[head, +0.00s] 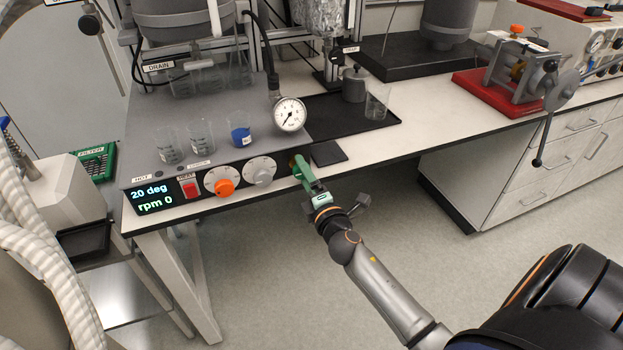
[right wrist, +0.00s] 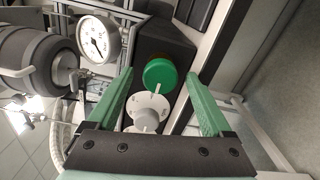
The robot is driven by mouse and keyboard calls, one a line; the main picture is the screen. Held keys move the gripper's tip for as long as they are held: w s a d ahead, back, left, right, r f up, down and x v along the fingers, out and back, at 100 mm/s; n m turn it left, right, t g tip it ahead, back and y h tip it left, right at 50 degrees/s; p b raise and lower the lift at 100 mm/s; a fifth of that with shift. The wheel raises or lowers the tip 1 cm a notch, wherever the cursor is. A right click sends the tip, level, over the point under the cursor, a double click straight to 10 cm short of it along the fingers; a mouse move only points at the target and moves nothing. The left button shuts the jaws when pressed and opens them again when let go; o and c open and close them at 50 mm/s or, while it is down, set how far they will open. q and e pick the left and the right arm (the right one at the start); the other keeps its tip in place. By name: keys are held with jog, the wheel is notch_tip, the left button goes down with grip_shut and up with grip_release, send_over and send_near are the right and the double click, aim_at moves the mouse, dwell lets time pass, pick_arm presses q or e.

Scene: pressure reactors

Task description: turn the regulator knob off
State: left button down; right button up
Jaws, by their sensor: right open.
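The heater-stirrer panel has an orange knob (head: 224,187) and a grey knob (head: 260,172) on white dials. In the right wrist view, a green knob (right wrist: 160,74) with a white pointer line sits on the dark panel beside the grey knob (right wrist: 147,116). No readable label shows which knob is the regulator. My right gripper (head: 298,166) is at the right end of the panel, hiding the green knob in the head view. Its green fingers are open, one on each side of the green knob in the wrist view, with gaps visible. My left gripper is out of view.
A pressure gauge (head: 289,114) stands above the panel. Beakers (head: 202,136) stand on the unit. The display (head: 152,197) reads 20 deg and rpm 0, beside a red switch (head: 190,188). The floor (head: 290,270) before the bench is clear.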

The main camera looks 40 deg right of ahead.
jog(key=b+v, duration=0.2)
jog(key=v, duration=1)
jog(key=shift+s+r, duration=0.1)
jog(key=s+a+f+m+g+y+p, duration=0.6)
jog(key=s+a+f+m+g, duration=0.2)
jog(key=s+a+f+m, duration=0.5)
notch_tip(320, 180, down, 4)
jog(key=shift+s+a+r+m+p, duration=0.2)
jog(key=shift+s+a+m+p, duration=0.1)
jog(key=shift+a+m, duration=0.55)
jog(key=shift+d, duration=0.15)
